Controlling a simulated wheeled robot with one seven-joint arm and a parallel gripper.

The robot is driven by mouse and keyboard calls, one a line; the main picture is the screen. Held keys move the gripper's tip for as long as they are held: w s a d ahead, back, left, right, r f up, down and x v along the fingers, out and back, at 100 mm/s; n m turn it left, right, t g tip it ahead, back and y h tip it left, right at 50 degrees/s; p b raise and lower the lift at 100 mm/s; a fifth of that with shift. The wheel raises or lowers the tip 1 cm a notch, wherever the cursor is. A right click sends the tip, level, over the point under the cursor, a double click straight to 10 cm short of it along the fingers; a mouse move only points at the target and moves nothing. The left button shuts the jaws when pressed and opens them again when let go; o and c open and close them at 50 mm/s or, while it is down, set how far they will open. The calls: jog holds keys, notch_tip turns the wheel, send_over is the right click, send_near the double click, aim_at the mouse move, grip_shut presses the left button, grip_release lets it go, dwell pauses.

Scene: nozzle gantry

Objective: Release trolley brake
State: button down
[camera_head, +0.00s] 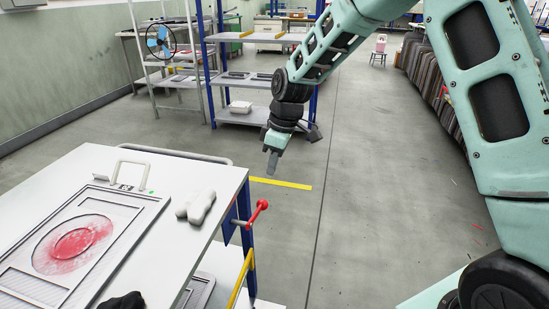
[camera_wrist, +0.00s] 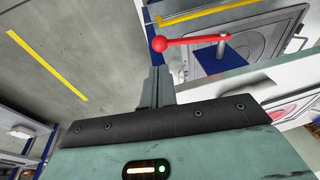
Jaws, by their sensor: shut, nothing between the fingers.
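The trolley (camera_head: 160,150) stands at the left with a white top and blue posts.
On the trolley lie a framed panel with a red round patch (camera_head: 75,243) and a whitish lumpy object (camera_head: 196,207). A blue-posted shelf rack (camera_head: 245,85) stands behind. Yellow floor tape (camera_head: 282,183) lies beyond the trolley. The floor to the right is open.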

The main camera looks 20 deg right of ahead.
aim_at(266, 201)
jog(key=x, duration=0.9)
jog(key=shift+f, duration=0.1)
jog(key=shift+d+f+g+y, duration=0.1)
jog(key=shift+f+g+y, duration=0.4)
jog(key=shift+f+g, duration=0.25)
jog(key=f+g+y, duration=0.2)
jog(key=f, duration=0.1)
jog(key=f+g, duration=0.1)
jog(key=shift+s+a+f+m+y, duration=0.3)
jog(key=shift+s+a+f+y, duration=0.05)
jog(key=shift+s+a+y, duration=0.05)
jog(key=s+a+f+m+g+y+b, duration=0.1)
jog(key=s+a+f+g+y+b, duration=0.2)
jog(key=s+f+g+y+b, duration=0.2)
jog(key=shift+a+f+g+y+b, duration=0.3)
jog(key=shift+g+b, duration=0.65)
jog(key=shift+b, duration=0.55)
jog(key=shift+s+a, duration=0.15)
jog(key=shift+s, duration=0.15)
